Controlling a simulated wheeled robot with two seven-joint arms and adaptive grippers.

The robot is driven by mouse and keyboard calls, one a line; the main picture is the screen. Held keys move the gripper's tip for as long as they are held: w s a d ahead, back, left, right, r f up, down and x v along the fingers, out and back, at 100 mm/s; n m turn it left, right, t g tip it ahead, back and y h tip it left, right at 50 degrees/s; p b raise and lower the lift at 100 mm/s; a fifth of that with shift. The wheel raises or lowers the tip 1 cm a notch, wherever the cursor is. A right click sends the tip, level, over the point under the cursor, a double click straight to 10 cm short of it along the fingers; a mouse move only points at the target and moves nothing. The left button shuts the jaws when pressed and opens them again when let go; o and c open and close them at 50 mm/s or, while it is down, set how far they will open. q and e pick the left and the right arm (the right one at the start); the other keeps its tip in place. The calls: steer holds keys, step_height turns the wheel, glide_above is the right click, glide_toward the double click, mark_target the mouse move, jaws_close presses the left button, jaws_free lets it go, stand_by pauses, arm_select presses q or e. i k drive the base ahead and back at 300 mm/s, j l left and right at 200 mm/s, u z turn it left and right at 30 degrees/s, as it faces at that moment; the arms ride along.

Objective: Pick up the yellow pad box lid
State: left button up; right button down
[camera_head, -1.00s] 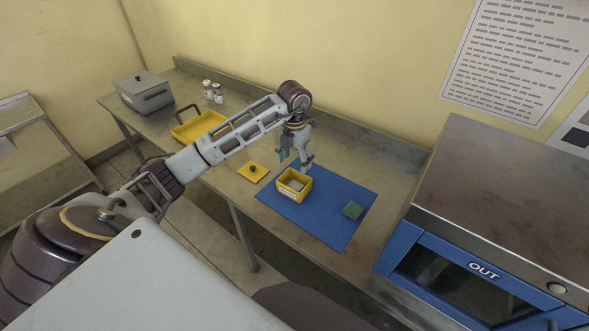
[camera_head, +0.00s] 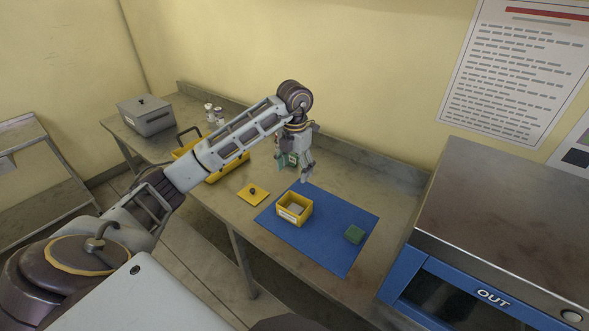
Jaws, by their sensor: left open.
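The yellow pad box lid (camera_head: 254,195), a flat square with a dark knob, lies on the bench left of the blue mat. The open yellow pad box (camera_head: 284,215) stands on the mat, with something pale inside. My left gripper (camera_head: 294,172) is open, pointing down above and behind the box, to the right of the lid and apart from both. A green patch (camera_head: 291,160) shows at its fingers; I cannot tell whether it is part of the gripper or a thing behind it. My right gripper is not in view.
A yellow tray (camera_head: 236,167) is partly hidden behind my left arm. A grey lidded box (camera_head: 147,118) and small bottles (camera_head: 214,115) stand farther back. The incubator (camera_head: 500,240) is at right.

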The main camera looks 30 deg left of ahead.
mark_target(252, 193)
steer(key=u, duration=1.45)
